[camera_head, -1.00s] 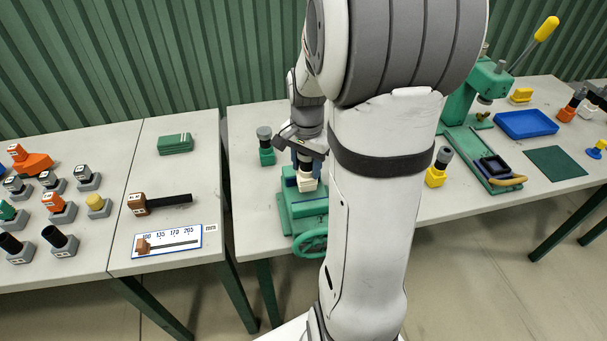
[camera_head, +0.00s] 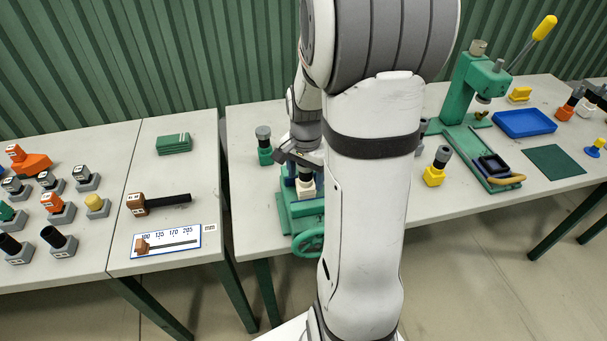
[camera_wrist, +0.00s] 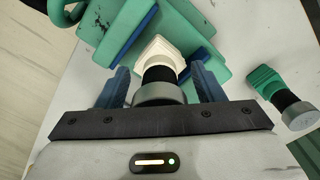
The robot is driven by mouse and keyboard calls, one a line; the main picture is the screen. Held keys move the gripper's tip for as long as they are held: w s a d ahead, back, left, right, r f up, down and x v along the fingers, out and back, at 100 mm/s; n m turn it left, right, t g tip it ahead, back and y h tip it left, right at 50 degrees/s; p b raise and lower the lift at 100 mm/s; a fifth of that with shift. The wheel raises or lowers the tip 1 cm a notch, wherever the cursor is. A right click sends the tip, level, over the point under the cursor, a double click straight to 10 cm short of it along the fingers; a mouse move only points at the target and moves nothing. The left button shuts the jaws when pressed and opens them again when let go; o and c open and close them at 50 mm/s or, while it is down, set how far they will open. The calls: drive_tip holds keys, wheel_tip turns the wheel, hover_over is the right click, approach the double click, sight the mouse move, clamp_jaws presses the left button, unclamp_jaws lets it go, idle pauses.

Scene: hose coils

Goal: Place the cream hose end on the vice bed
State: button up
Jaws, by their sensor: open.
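The cream hose end (camera_head: 306,187) is a cream ribbed block with a short black hose and a grey cap. It stands on the bed of the green vice (camera_head: 303,220). In the wrist view the cream hose end (camera_wrist: 160,52) sits between the vice's blue jaw faces, with its grey cap towards me. My gripper (camera_wrist: 162,82) is open, its blue fingers on either side of the black hose and grey cap with gaps showing. In the head view my gripper (camera_head: 305,168) is just above the vice, partly hidden by my arm. The contact beneath the block is hidden.
A green hose end (camera_head: 264,147) stands left of the vice, also in the wrist view (camera_wrist: 283,97). A yellow one (camera_head: 435,167) and a green lever press (camera_head: 462,100) are to the right. Several hose ends and a gauge board (camera_head: 167,241) occupy the left tables.

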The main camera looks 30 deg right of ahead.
drive_tip(key=shift+r, duration=0.1)
wheel_tip(320, 180, up, 12)
drive_tip(key=shift+f, duration=0.1)
drive_tip(key=s+a+n+t, duration=0.3)
drive_tip(key=s+a+n, duration=0.9)
drive_tip(key=shift+s+a+r, duration=0.2)
drive_tip(key=shift+a, duration=0.05)
